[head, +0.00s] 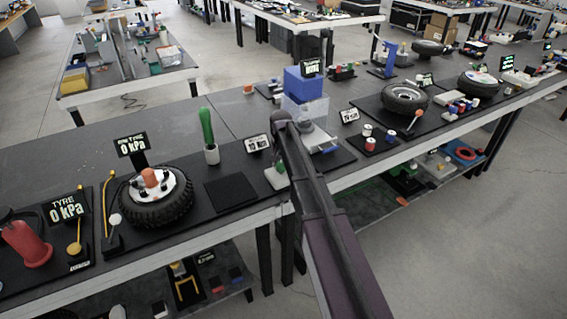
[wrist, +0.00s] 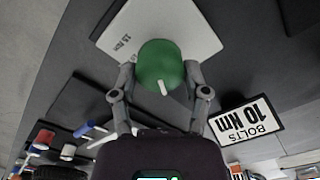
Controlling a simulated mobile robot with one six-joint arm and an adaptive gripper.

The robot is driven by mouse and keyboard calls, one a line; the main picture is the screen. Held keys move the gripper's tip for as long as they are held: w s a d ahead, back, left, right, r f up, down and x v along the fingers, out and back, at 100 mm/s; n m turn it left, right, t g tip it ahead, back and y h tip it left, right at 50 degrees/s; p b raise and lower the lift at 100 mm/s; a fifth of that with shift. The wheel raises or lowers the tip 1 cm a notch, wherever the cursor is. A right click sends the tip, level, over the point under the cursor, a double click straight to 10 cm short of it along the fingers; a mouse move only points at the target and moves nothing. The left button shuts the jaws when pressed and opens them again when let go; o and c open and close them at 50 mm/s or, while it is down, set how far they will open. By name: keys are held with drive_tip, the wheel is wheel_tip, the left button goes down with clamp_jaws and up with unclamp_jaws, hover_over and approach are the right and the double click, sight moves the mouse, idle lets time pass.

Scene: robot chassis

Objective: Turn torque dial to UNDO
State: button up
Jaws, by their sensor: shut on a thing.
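The torque dial is a round green knob (wrist: 160,62) with a short white pointer, standing on a pale plate (wrist: 118,22) in the wrist view. The pointer aims toward the bottom of that picture. The small lettering on the plate is upside down and too small to read surely; no UNDO label is legible. My gripper (wrist: 160,80) has one finger on each side of the knob and is shut on it.
A sign reading BOLTS 10 Nm (wrist: 246,119) stands close to the right finger in the wrist view. In the head view a wheel (head: 155,212) and a green-handled tool (head: 207,128) stand left. Blue and clear boxes (head: 304,84) stand behind my arm.

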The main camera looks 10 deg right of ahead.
drive_tip(key=shift+m, duration=0.5)
drive_tip(key=shift+a, duration=0.1)
drive_tip(key=o, duration=1.1)
drive_tip(key=shift+o, duration=0.2)
drive_tip(key=shift+r, duration=0.1)
